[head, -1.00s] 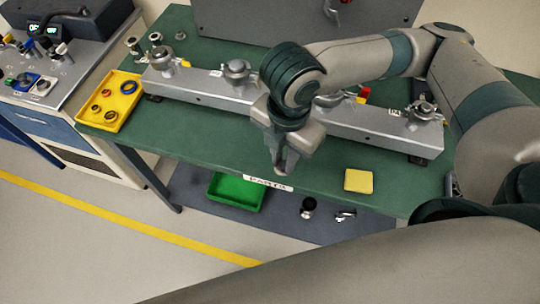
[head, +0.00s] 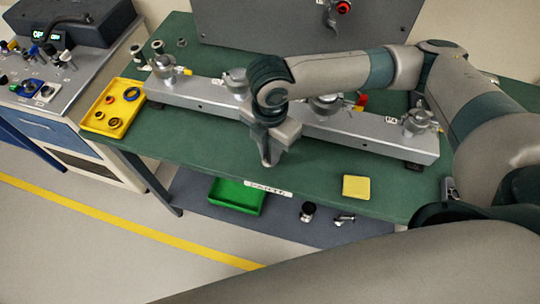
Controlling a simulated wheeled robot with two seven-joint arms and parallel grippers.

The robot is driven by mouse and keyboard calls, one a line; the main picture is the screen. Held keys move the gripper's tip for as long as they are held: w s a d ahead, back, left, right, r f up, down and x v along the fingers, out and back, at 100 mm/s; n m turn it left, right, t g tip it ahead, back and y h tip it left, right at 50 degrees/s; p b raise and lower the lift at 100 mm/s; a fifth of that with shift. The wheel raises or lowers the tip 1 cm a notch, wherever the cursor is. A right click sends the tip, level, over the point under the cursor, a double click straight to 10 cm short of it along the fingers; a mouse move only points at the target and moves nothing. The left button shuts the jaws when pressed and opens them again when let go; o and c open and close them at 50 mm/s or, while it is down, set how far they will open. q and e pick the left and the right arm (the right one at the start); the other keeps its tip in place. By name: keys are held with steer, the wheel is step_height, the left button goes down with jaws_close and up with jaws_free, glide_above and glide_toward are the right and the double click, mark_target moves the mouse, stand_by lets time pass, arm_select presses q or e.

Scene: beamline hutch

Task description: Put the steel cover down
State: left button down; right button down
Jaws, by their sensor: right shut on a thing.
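My right gripper (head: 267,160) points down over the green bench (head: 320,165), just in front of the long metal rail (head: 365,135). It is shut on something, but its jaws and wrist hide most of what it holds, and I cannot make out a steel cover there. Round steel fittings stand along the rail: one at the left end (head: 163,66), one left of my wrist (head: 237,80), one right of it (head: 325,102) and one at the right end (head: 418,120). I cannot tell which have covers. My left gripper is not in view.
A yellow tray (head: 97,127) with rings stands at the bench's left end. A yellow block (head: 356,187) lies near the front edge. A green bin (head: 237,196) and small dark parts (head: 308,211) sit on the lower shelf. Bench top between gripper and block is clear.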

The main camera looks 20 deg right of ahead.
step_height(320, 180, down, 3)
steer(key=shift+r+p, duration=0.1)
steer(key=shift+p, duration=0.45)
steer(key=shift+f, duration=0.25)
steer(key=c, duration=1.6)
jaws_free()
steer(key=shift+r, duration=0.1)
step_height(320, 180, up, 12)
steer(key=shift+f+b, duration=0.1)
steer(key=shift+b, duration=1.05)
